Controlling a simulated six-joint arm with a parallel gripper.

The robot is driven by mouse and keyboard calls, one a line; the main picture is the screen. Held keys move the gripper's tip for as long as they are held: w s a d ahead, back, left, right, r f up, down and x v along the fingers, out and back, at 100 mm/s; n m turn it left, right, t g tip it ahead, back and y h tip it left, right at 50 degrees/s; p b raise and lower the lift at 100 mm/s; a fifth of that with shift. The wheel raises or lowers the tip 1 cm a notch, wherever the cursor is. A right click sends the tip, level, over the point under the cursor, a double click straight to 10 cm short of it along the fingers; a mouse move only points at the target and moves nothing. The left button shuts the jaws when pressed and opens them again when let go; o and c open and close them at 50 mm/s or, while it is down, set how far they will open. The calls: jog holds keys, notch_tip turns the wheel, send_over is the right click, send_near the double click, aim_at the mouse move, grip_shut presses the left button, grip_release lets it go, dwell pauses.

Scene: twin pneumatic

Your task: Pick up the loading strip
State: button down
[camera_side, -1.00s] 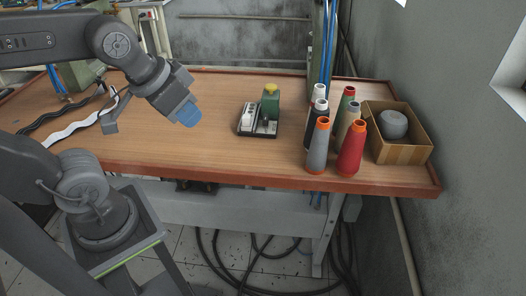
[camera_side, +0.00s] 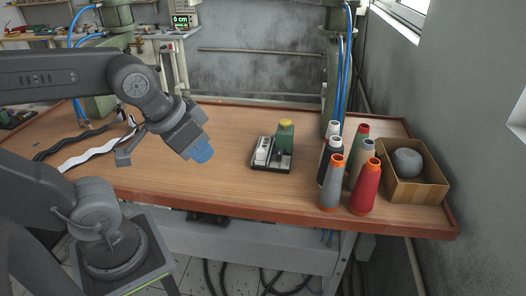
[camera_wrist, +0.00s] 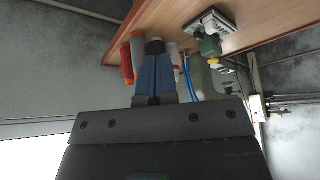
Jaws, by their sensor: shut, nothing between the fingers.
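A wavy white strip (camera_side: 90,153) and a wavy black strip (camera_side: 72,142) lie on the left of the wooden table. I cannot tell which of them, if either, is the loading strip. My gripper (camera_side: 201,153) has blue fingertips and hangs above the table to the right of the strips, apart from them. In the wrist view its blue fingers (camera_wrist: 154,78) are together with nothing between them. My arm hides part of the strips' surroundings, and the wrist view does not show the strips.
A black base (camera_side: 270,167) with a white part and a green, yellow-topped block (camera_side: 285,138) stands mid-table. Several thread cones, including a red one (camera_side: 365,188), stand at the right beside a cardboard box (camera_side: 418,191) holding a grey roll (camera_side: 407,161). The table between gripper and base is clear.

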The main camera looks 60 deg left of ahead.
jog(key=c, duration=0.8)
grip_release()
jog(key=shift+c, duration=0.2)
jog(key=n+g+y, duration=0.2)
jog(key=n+y, duration=0.1)
jog(key=n, duration=0.6)
send_near(260, 149)
jog(key=x, duration=0.5)
jog(key=shift+s+d, duration=0.15)
jog(key=shift+s, duration=0.05)
jog(key=shift+x, duration=2.7)
